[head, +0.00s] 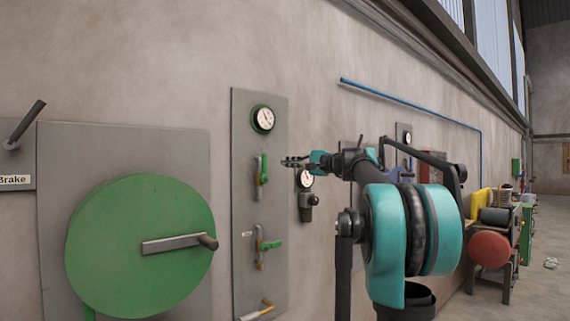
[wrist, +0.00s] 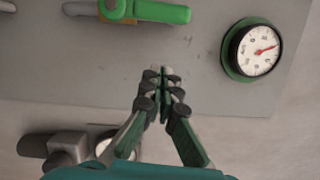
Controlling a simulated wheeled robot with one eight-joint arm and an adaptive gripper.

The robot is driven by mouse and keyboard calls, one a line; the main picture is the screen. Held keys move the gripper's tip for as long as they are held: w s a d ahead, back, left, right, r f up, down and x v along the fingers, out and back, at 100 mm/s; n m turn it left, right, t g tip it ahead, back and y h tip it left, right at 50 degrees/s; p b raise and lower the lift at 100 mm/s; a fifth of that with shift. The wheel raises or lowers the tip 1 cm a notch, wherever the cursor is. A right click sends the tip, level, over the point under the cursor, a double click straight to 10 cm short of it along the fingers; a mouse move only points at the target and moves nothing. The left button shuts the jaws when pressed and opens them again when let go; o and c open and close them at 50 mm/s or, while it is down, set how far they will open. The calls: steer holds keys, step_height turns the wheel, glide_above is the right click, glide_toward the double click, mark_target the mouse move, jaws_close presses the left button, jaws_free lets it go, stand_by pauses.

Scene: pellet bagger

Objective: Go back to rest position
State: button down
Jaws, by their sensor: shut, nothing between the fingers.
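My gripper (head: 292,162) reaches left from my teal and black arm in the head view, in front of the wall near a grey panel (head: 240,130). In the wrist view my gripper (wrist: 163,76) has its fingertips together with nothing between them. It points at the bare grey panel (wrist: 110,75), between a green-handled valve (wrist: 150,12) and a round gauge (wrist: 258,50). I cannot tell exactly how far the fingertips are from the panel. In the head view the green-handled valve (head: 262,169) is just left of my fingertips and the gauge (head: 263,119) is above them.
A second gauge with a dark fitting (head: 306,180) sits close behind my gripper. A large green disc with a crank (head: 135,245) and a Brake lever (head: 25,125) are at left. A red drum (head: 490,249) stands at right. Open floor (head: 550,285) lies at far right.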

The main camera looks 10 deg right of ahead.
steer(key=v, duration=0.8)
steer(key=s+a+f+n+g+h, duration=0.25)
steer(key=s+f, duration=0.25)
steer(key=f, duration=0.8)
steer(key=s+a+f+n+g+h, duration=0.15)
steer(key=s+a+f, duration=0.25)
steer(key=f, duration=0.8)
steer(key=s+a+f+n+g+h, duration=0.1)
steer(key=s+a+f+g+h, duration=0.3)
steer(key=f, duration=0.9)
steer(key=s+d+f+n+h, duration=0.2)
steer(key=s+d+f, duration=0.1)
steer(key=s+f, duration=0.8)
steer(key=s+d+f+n+h, duration=0.2)
steer(key=s+d+f+h, duration=0.1)
steer(key=s+f, duration=0.8)
step_height(320, 180, down, 3)
steer(key=shift+d+r+n+g, duration=0.1)
steer(key=shift+d+n+g, duration=0.25)
steer(key=shift+d, duration=0.2)
